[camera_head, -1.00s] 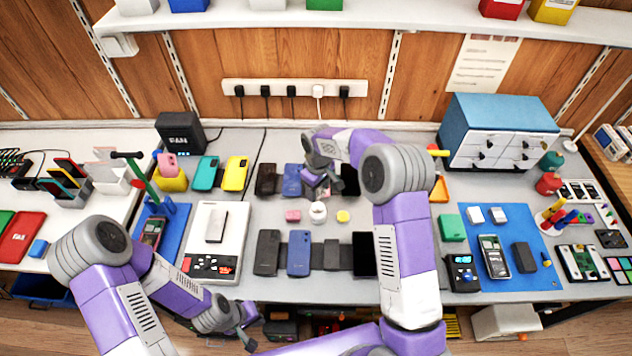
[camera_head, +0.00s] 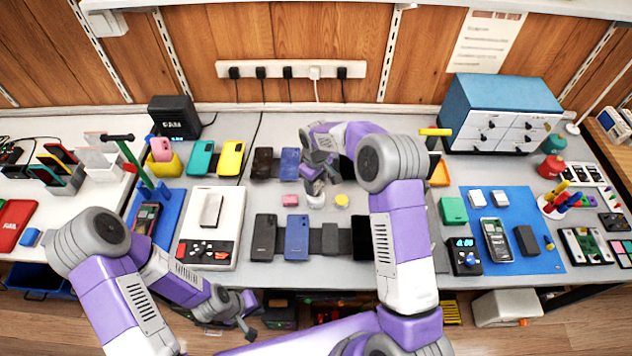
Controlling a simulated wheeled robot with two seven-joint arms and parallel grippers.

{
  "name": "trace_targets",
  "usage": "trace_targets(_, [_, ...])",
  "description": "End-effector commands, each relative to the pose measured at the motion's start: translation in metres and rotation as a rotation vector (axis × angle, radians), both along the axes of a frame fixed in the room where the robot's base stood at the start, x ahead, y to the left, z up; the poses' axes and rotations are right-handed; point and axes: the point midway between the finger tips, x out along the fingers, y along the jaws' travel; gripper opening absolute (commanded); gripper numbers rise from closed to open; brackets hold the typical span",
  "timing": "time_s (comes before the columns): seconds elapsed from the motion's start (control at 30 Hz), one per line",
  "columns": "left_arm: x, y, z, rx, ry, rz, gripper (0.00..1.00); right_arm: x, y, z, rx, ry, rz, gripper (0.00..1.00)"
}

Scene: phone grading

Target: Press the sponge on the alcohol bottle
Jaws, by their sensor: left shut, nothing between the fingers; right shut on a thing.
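My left gripper (camera_head: 247,318) is shut and empty in front of the bench edge, low in the view.
Dark and blue phones lie in rows behind (camera_head: 290,164) and in front (camera_head: 297,238) of the bottle. A white tester (camera_head: 228,228) stands at left, a blue mat (camera_head: 522,262) with a phone and tools at right. A blue-topped drawer cabinet (camera_head: 503,98) stands at back right.

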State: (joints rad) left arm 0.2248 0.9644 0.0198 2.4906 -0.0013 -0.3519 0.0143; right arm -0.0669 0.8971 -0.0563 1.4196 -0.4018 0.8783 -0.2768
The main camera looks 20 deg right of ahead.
Motion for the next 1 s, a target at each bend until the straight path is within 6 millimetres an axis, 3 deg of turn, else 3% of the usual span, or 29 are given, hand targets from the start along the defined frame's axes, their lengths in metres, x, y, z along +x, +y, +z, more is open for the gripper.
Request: trace_targets(1.0, [0.0000, 0.0000, -0.0056, 0.000, 0.000, 0.000, 0.00, -0.0001, 0.0001, -0.0082, 0.000, 0.000, 0.000, 0.27])
